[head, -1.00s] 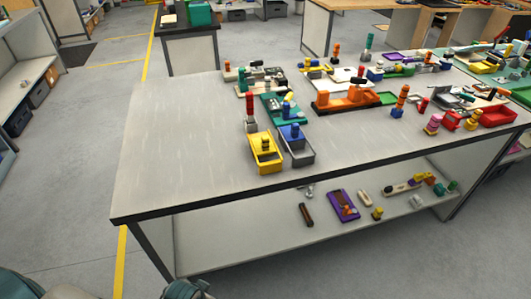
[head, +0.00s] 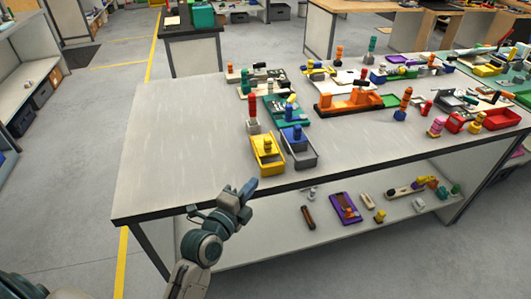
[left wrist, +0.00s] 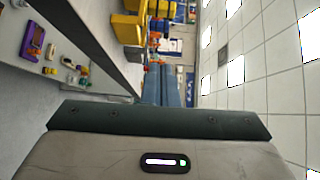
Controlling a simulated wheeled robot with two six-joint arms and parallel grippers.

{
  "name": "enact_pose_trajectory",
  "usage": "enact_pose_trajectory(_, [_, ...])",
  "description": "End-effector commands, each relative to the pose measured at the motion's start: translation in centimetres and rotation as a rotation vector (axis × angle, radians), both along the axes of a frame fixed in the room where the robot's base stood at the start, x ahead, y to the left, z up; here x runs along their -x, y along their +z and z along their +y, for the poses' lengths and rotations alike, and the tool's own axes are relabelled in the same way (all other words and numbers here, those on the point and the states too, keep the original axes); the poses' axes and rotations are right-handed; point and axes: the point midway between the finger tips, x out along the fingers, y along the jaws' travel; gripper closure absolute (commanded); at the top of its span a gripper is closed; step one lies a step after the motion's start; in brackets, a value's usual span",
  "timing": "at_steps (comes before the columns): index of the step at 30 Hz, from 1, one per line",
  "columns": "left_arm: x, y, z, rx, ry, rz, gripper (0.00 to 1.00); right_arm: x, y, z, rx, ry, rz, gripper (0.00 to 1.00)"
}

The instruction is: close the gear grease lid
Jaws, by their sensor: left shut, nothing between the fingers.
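I cannot tell which thing is the gear grease or its lid at this size. A yellow bin (head: 268,165) and a grey bin (head: 304,161) stand side by side at the front edge of the table, each with small parts at its back. My left gripper (head: 251,186) is shut and empty, just off the table's front edge, below and left of the yellow bin. In the left wrist view its blue fingers (left wrist: 173,87) lie together, and the yellow bin (left wrist: 128,27) shows past them, tilted. My right gripper is out of view.
The grey table (head: 175,150) is bare on its left side. Behind and right of the bins stand a green tray (head: 272,110), an orange fixture (head: 347,99) and several coloured stacks. A lower shelf (head: 270,232) holds a purple tray (head: 345,208) and loose parts.

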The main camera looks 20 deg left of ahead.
Motion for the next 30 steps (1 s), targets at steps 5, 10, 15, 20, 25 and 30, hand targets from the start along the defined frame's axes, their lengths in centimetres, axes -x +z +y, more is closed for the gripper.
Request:
enact_pose_trajectory(5, [-1.3,0.6,-0.1,-0.019,0.005,-0.022,1.0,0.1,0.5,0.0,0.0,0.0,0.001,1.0])
enact_pose_trajectory(10, [-4.2,0.8,-0.7,-0.016,0.004,-0.019,1.0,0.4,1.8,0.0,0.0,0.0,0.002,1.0])
enact_pose_trajectory(15, [-7.9,0.8,-1.5,-0.016,0.004,-0.017,1.0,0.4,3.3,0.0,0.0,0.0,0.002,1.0])
enact_pose_trajectory(20, [-10.8,0.7,-1.5,-0.022,0.004,-0.017,1.0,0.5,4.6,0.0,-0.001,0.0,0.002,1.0])
enact_pose_trajectory(25, [-12.6,0.5,-0.2,-0.02,0.004,-0.017,1.0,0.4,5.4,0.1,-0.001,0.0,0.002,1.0])
enact_pose_trajectory(30, [-13.2,0.3,0.4,-0.019,0.004,-0.017,1.0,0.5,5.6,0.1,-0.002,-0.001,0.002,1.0])
